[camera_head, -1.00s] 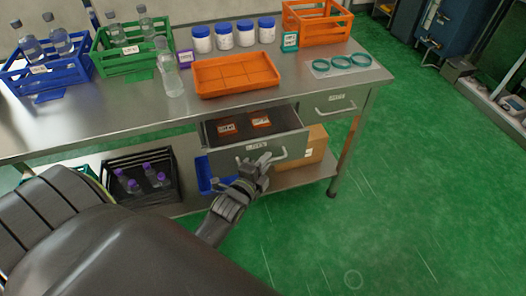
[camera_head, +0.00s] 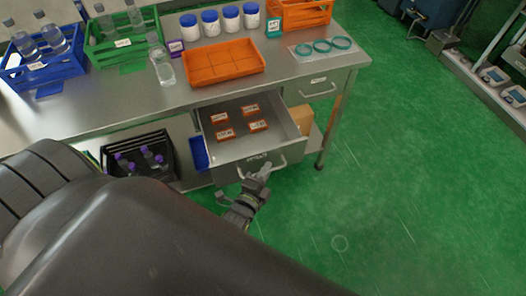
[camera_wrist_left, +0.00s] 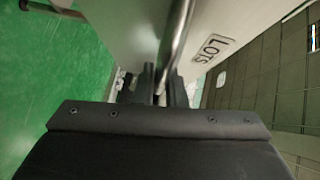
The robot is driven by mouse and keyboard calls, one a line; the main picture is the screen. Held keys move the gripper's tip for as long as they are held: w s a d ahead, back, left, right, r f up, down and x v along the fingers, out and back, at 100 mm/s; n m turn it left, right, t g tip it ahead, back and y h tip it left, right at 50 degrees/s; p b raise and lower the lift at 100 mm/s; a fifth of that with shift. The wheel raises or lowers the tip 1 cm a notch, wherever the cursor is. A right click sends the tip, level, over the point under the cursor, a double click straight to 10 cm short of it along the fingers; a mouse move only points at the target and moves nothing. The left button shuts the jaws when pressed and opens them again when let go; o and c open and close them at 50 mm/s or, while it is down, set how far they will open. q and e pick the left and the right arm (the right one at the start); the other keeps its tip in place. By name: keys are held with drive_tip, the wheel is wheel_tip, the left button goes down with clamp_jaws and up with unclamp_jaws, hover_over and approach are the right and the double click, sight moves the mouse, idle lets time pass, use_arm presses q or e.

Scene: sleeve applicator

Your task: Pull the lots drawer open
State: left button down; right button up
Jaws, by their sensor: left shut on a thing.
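The lots drawer (camera_head: 247,146) is pulled well out from under the steel table, with several orange labelled blocks (camera_head: 250,110) lying inside. Its front carries a label, which reads LOTS in the left wrist view (camera_wrist_left: 211,49). My left gripper (camera_head: 262,178) is at the drawer front and shut on the metal handle (camera_head: 281,163). In the left wrist view the handle bar (camera_wrist_left: 176,40) runs down between the fingers of my left gripper (camera_wrist_left: 160,85). My right gripper is not in view.
A second closed drawer (camera_head: 318,86) sits to the right. On the table (camera_head: 120,98) are an orange tray (camera_head: 223,65), bottles, crates and white jars. A black crate (camera_head: 140,155) and a cardboard box (camera_head: 298,118) stand on the lower shelf. The green floor in front is clear.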

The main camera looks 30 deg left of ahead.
use_arm(q)
drive_tip(key=shift+s+d+f, duration=0.1)
drive_tip(key=shift+s+d, duration=0.75)
drive_tip(key=shift+d, duration=0.1)
drive_tip(key=c, duration=1.5)
unclamp_jaws()
